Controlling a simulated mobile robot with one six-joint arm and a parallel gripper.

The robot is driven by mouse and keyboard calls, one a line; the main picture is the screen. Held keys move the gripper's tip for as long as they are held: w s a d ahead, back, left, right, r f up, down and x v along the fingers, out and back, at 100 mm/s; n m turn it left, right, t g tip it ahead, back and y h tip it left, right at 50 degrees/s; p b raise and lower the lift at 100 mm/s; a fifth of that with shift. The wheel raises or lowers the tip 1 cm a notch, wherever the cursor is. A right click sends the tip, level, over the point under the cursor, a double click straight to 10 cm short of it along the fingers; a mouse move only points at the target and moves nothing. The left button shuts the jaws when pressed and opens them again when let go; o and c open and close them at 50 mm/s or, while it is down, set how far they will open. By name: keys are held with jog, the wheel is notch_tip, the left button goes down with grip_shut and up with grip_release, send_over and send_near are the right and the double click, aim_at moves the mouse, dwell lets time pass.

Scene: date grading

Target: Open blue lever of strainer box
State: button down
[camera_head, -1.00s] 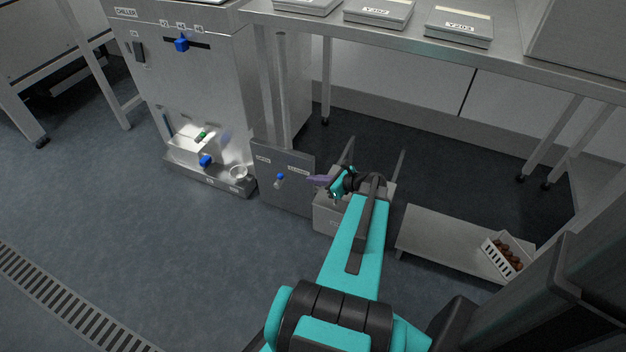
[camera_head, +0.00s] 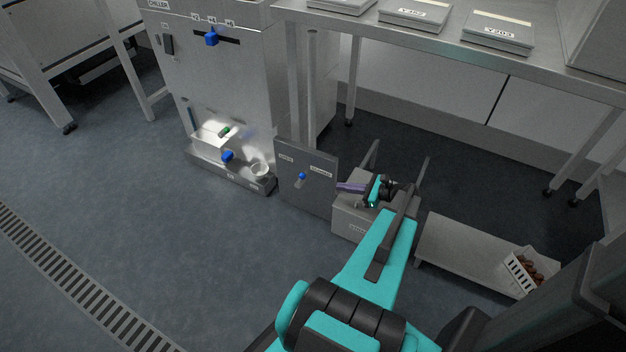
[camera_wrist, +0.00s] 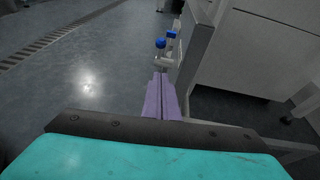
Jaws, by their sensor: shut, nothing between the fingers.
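A blue-tipped lever (camera_head: 301,176) with a short pale stem stands out from a dark upright panel (camera_head: 318,193). The panel has one label on each side of the lever. The lever appears to show in the wrist view as a blue knob (camera_wrist: 160,43) ahead of my fingers. A grey box (camera_head: 347,222) stands at the right of the panel, under my gripper. My gripper (camera_head: 340,187) has purple fingers, shut and empty, pointing left toward the lever with a visible gap between. In the wrist view my fingers (camera_wrist: 163,80) lie together just below the knob.
A steel table (camera_head: 440,45) overhangs behind. A low shelf (camera_head: 455,255) with a date basket (camera_head: 519,272) stands right. Floor in front is open.

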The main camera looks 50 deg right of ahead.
aim_at(302, 178)
jog(key=shift+s+d+f+n+y, duration=0.15)
jog(key=shift+d+f+n+y, duration=0.2)
jog(key=shift+f, duration=0.15)
jog(key=shift+a, duration=0.1)
jog(key=shift+w+a+f, duration=0.15)
jog(key=shift+w+f, duration=0.05)
jog(key=shift+w, duration=0.4)
jog(key=w+a+b, duration=0.3)
jog(key=w+a, duration=0.1)
jog(key=w, duration=0.7)
jog(key=shift+f, duration=0.2)
jog(key=shift+w, duration=0.15)
